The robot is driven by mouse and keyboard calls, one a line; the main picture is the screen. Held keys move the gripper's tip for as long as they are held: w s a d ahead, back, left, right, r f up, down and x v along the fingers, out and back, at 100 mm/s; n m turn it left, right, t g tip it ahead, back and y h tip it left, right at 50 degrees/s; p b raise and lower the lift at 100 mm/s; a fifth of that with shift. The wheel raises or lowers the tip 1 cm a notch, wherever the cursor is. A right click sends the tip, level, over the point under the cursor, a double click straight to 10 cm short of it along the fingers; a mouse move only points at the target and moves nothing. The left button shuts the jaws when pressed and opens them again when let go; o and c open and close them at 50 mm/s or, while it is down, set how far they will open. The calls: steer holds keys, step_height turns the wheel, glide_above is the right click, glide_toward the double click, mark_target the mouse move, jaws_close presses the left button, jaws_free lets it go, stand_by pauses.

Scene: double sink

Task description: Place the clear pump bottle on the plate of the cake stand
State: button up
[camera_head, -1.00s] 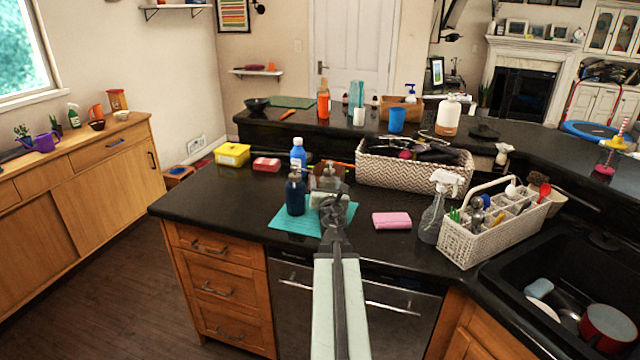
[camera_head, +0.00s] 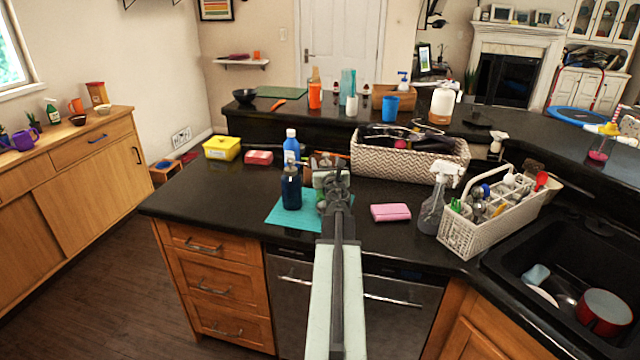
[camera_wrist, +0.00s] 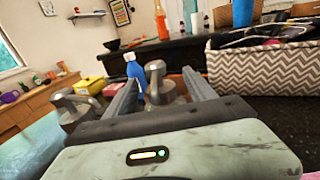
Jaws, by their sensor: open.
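The clear pump bottle (camera_head: 319,178) stands at the back of the teal mat, largely hidden behind my gripper (camera_head: 334,185) in the head view. In the wrist view my gripper (camera_wrist: 160,98) is open, and the bottle's grey pump head (camera_wrist: 155,70) shows between the fingers. I cannot tell if either finger touches it. A dark blue pump bottle (camera_head: 291,187) stands close on the left. I cannot clearly make out the cake stand; a dark flat shape (camera_head: 474,119) on the raised back counter may be its plate.
A pink sponge (camera_head: 390,212), a spray bottle (camera_head: 432,205) and a white caddy (camera_head: 487,225) are right of the teal mat (camera_head: 285,214). The sink (camera_head: 550,245) lies far right.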

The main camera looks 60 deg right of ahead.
steer(key=shift+w+d, duration=0.25)
steer(key=shift+w, duration=0.1)
steer(key=shift+s+a+r, duration=0.1)
steer(key=shift+c, duration=0.3)
jaws_close()
